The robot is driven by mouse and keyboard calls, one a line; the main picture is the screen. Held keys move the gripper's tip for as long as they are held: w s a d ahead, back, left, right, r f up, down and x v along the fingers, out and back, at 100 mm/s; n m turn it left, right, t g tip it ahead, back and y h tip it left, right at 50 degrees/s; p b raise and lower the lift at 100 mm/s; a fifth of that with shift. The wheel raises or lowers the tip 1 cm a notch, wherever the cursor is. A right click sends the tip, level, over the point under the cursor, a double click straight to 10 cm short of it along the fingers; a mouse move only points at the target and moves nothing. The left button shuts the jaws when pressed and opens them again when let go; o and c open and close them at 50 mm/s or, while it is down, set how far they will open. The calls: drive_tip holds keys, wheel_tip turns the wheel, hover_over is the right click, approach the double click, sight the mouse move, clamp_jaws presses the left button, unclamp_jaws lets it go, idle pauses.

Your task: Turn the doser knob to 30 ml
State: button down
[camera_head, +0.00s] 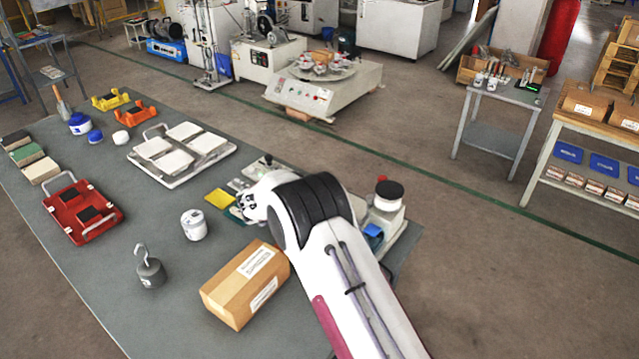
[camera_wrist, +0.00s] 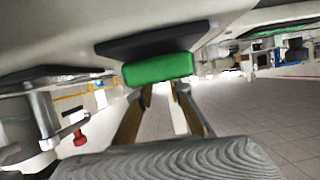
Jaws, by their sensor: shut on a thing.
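In the wrist view a bright green block (camera_wrist: 158,68) sits under a dark plate; I take it to be the doser knob. No scale or 30 ml mark is readable. The two long fingers of my gripper (camera_wrist: 163,92) run from the grey ridged part at the bottom up to this block. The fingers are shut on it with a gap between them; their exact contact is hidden. In the head view my white arm covers the gripper and the knob. A white device with a black round cap (camera_head: 388,193) stands just right of my wrist.
A cardboard box (camera_head: 246,284) lies close to my arm's left. A white jar (camera_head: 194,225), a hooked weight (camera_head: 150,270) and a yellow sponge (camera_head: 219,198) stand nearby on the grey table (camera_head: 115,275). A tray of white tiles (camera_head: 200,142) and a red fixture (camera_head: 83,208) are farther left.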

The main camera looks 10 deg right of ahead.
drive_tip(key=shift+r+n+t+y, duration=0.1)
drive_tip(key=shift+n+t+y, duration=0.2)
drive_tip(key=shift+n, duration=0.1)
drive_tip(key=c, duration=1.9)
unclamp_jaws()
drive_tip(key=shift+s, duration=0.1)
drive_tip(key=shift+v, duration=3.7)
